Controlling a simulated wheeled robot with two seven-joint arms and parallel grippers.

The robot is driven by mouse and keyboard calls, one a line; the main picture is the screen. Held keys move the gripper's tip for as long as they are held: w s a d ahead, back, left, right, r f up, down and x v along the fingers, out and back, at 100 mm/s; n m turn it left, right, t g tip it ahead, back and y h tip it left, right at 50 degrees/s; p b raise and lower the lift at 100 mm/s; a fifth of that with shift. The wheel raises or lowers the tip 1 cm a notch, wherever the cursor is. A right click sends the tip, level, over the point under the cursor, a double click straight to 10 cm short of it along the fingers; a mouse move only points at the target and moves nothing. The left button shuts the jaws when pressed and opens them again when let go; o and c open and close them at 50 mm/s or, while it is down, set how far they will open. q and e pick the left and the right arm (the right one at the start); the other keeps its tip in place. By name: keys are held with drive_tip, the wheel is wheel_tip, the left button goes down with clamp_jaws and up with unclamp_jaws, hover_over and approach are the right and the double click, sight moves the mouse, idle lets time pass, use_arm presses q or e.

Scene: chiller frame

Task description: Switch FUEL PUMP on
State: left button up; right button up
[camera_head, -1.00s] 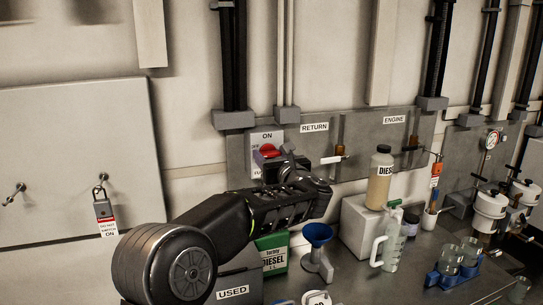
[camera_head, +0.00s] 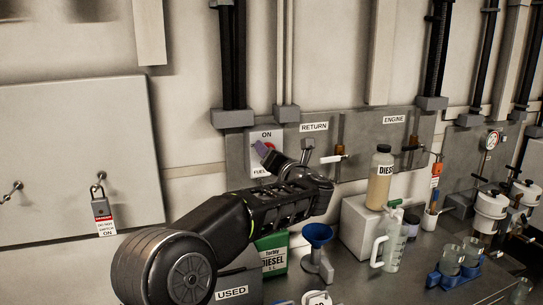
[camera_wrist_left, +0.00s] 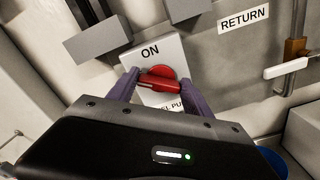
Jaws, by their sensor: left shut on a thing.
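The FUEL PUMP switch is a pale plate (camera_head: 257,166) on the wall panel, marked ON at its top. It also shows in the left wrist view (camera_wrist_left: 165,50). Its red round knob with a bar handle (camera_wrist_left: 160,82) lies crosswise under the ON mark; only a little red shows in the head view. My left gripper (camera_head: 276,154) is at the plate. In the left wrist view its two purple fingers (camera_wrist_left: 160,88) are shut on the red handle, one at each end. The plate's lower lettering is partly covered. My right gripper is not in view.
A padlock (camera_head: 102,209) hangs on the left cabinet.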

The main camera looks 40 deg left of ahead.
use_arm(q)
drive_tip(key=shift+w+d+f+m+p, duration=0.1)
drive_tip(key=shift+m+p, duration=0.8)
drive_tip(key=shift+m, duration=1.95)
drive_tip(key=shift+w+d+f+m+p, duration=0.1)
drive_tip(key=shift+m+p, duration=0.8)
drive_tip(key=shift+m, duration=1.95)
drive_tip(key=o, duration=1.4)
drive_tip(key=shift+c, duration=0.2)
